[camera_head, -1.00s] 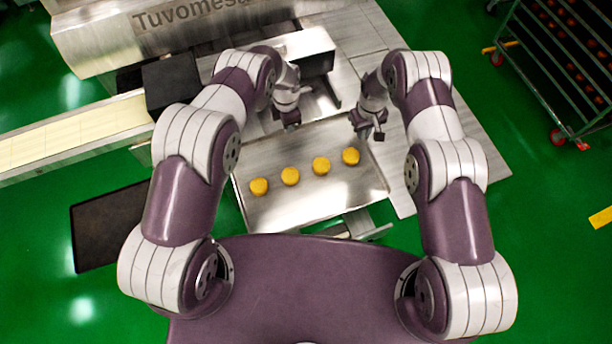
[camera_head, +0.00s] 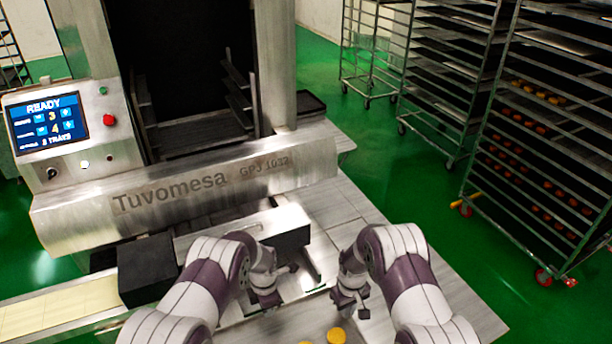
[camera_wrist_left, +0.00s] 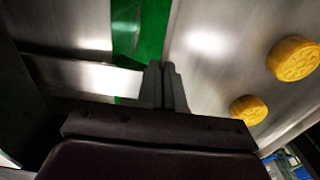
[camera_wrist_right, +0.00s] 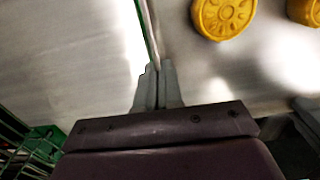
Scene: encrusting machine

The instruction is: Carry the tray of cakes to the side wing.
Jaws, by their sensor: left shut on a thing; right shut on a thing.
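The metal tray (camera_head: 302,318) shows only in part at the bottom of the head view, with yellow cakes (camera_head: 336,335) on it. In the right wrist view, the fingers (camera_wrist_right: 155,75) are shut on the tray (camera_wrist_right: 185,70), with cakes beyond. A flat panelled metal surface (camera_head: 340,205), apparently the side wing, extends to the right of the machine.
The Tuvomesa machine (camera_head: 200,195) stands ahead, its screen (camera_head: 47,120) reading READY. A conveyor belt (camera_head: 60,308) runs off to the left, beside a black box (camera_head: 148,268). Wheeled racks (camera_head: 545,150) with trays stand at the right. Green floor (camera_head: 400,180) lies between.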

